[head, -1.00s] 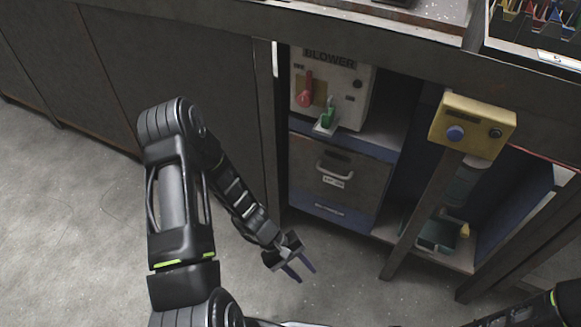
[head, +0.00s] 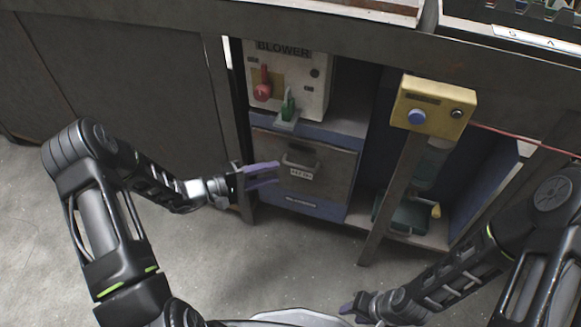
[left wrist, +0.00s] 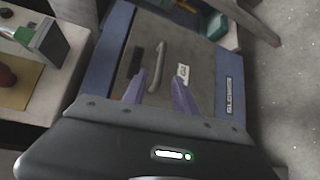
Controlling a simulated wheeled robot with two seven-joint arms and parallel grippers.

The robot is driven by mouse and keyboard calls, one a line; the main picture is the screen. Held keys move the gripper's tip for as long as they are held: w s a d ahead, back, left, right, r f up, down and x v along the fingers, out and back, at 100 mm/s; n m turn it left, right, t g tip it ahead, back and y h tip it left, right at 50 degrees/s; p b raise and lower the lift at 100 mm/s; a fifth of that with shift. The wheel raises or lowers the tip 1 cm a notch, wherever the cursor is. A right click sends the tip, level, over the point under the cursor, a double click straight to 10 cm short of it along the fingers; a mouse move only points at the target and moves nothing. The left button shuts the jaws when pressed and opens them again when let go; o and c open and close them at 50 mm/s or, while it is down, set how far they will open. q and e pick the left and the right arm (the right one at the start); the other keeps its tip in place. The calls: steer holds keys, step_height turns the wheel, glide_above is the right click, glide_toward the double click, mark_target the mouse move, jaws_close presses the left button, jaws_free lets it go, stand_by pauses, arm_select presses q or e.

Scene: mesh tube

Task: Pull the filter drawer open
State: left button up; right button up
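The filter drawer (head: 325,188) has a grey-brown front in a blue cabinet, under the blower panel. It looks shut, flush with its frame. Its bar handle (head: 298,163) sits near the top, above a small white label; the handle also shows in the left wrist view (left wrist: 156,66). My left gripper (head: 278,173) is open and empty, its purple fingers pointing at the drawer front, just left of the handle in the head view. In the left wrist view, its fingertips (left wrist: 160,88) are apart, with the handle beyond them. My right gripper (head: 348,307) is low at the bottom; its finger gap is unclear.
The blower panel (head: 290,78) above has a red lever (head: 263,86) and a green lever (head: 288,104). A yellow box with a blue button (head: 433,106) stands on a post to the right. A green bin (head: 408,218) is on the lower shelf. The floor in front is clear.

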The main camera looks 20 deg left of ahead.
arm_select(q)
steer(key=b+x, duration=0.1)
steer(key=x, duration=0.6)
steer(key=shift+s, duration=0.1)
steer(key=shift+c, duration=0.3)
jaws_close()
stand_by(0.9)
